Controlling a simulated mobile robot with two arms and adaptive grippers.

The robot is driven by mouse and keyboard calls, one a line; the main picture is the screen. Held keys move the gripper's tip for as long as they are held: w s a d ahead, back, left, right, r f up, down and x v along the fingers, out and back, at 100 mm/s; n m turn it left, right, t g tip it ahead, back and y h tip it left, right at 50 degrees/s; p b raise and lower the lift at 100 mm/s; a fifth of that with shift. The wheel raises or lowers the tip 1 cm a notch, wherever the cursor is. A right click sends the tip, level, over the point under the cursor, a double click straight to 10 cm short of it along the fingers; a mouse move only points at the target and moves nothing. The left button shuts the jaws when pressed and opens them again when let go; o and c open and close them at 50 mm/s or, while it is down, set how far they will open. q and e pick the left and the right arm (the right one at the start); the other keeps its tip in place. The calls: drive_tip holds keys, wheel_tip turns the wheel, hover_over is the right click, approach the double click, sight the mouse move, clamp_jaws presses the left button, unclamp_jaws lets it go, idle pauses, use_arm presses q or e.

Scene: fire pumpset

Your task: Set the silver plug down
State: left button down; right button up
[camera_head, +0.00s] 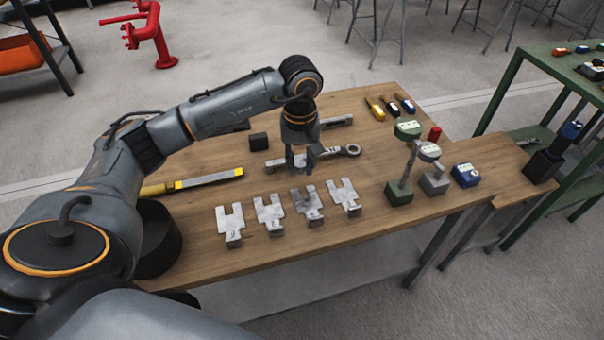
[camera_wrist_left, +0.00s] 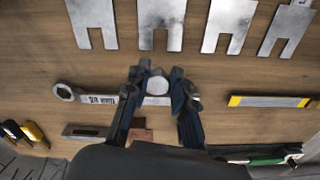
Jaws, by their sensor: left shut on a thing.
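My left gripper (camera_head: 302,165) hangs over the middle of the wooden table, pointing down. In the left wrist view, its fingers (camera_wrist_left: 158,88) are shut on the silver plug (camera_wrist_left: 157,87), whose round pale end shows between the fingertips. The plug is not clearly visible in the head view, where the fingers hide it. The plug lies over the silver wrench (camera_head: 338,152) in the wrist picture. I cannot tell whether it touches the wrench or the table. My right gripper is not in view.
Several forked metal plates (camera_head: 271,213) lie along the near side of the table. A yellow-handled file (camera_head: 208,179) lies at left and a black block (camera_head: 258,142) behind it. Green-based parts (camera_head: 399,192) stand at right. Bare wood (camera_head: 225,262) shows near the front edge.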

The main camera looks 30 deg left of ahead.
sight(302, 168)
use_arm(q)
drive_tip(key=shift+d+f, duration=0.15)
drive_tip(key=shift+f, duration=0.8)
drive_tip(key=shift+d+f, duration=0.1)
drive_tip(key=shift+f, duration=0.8)
drive_tip(key=c, duration=1.1)
unclamp_jaws()
